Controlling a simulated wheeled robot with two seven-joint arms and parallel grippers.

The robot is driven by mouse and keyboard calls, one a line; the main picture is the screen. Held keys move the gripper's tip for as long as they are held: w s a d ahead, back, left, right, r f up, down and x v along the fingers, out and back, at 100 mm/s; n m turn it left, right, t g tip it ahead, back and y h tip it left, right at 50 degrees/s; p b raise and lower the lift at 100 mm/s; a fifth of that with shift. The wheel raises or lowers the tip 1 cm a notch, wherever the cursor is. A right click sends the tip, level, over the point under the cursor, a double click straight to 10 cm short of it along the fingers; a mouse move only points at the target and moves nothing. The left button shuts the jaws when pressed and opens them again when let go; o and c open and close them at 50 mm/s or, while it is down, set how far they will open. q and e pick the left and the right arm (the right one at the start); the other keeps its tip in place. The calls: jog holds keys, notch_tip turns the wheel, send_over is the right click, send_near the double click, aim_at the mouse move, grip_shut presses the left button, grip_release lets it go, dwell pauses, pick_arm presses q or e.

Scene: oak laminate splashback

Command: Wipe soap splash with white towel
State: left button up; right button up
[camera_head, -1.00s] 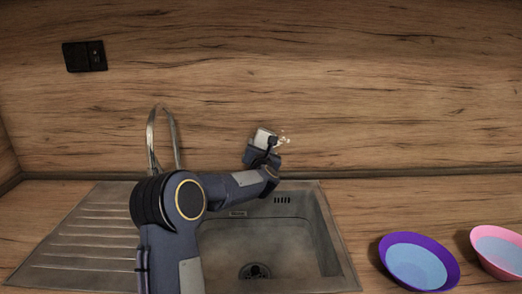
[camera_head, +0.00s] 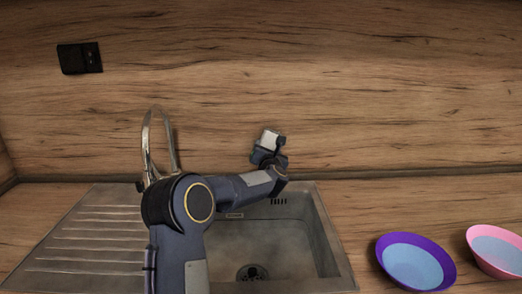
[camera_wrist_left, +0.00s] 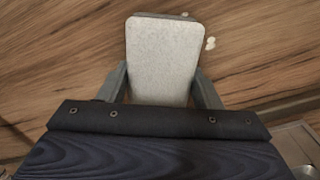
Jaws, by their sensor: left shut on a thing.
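My left gripper (camera_head: 269,150) is shut on the white towel (camera_head: 270,138), up by the oak splashback behind the sink. In the left wrist view the towel (camera_wrist_left: 163,60) is a pale, flat, rounded rectangle between the two fingers, with the wood behind it. Small whitish spots of the soap splash (camera_wrist_left: 210,43) show on the wood just right of the towel and by its top right corner. In the head view I cannot make out any splash; the towel and gripper may hide it. My right gripper is not in view.
A steel sink (camera_head: 335,262) with a ribbed drainboard (camera_head: 85,240) lies below my left arm. A curved tap (camera_head: 147,140) stands left of the gripper. A purple bowl (camera_head: 449,276) and a pink bowl (camera_head: 476,238) stand at the right. A black socket (camera_head: 79,58) is on the wall.

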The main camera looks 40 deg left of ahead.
aim_at(288, 143)
pick_arm(q)
jog(key=shift+w+d, duration=2.4)
jog(key=shift+d, duration=0.3)
jog(key=shift+a+r, duration=0.1)
jog(key=shift+r, duration=0.05)
jog(key=shift+s+a+b, duration=0.3)
jog(key=shift+a+b, duration=0.1)
jog(key=shift+b, duration=0.35)
jog(key=shift+s+a+b, duration=0.9)
jog(key=shift+s+a, duration=0.05)
jog(key=shift+a, duration=0.15)
jog(key=shift+s+a+f+b, duration=0.2)
jog(key=shift+s+a+b, duration=0.1)
jog(key=shift+a+b, duration=0.1)
jog(key=s+a+b, duration=0.3)
jog(key=shift+s+a+r, duration=0.25)
jog(key=shift+s+a, duration=0.1)
jog(key=shift+s, duration=0.05)
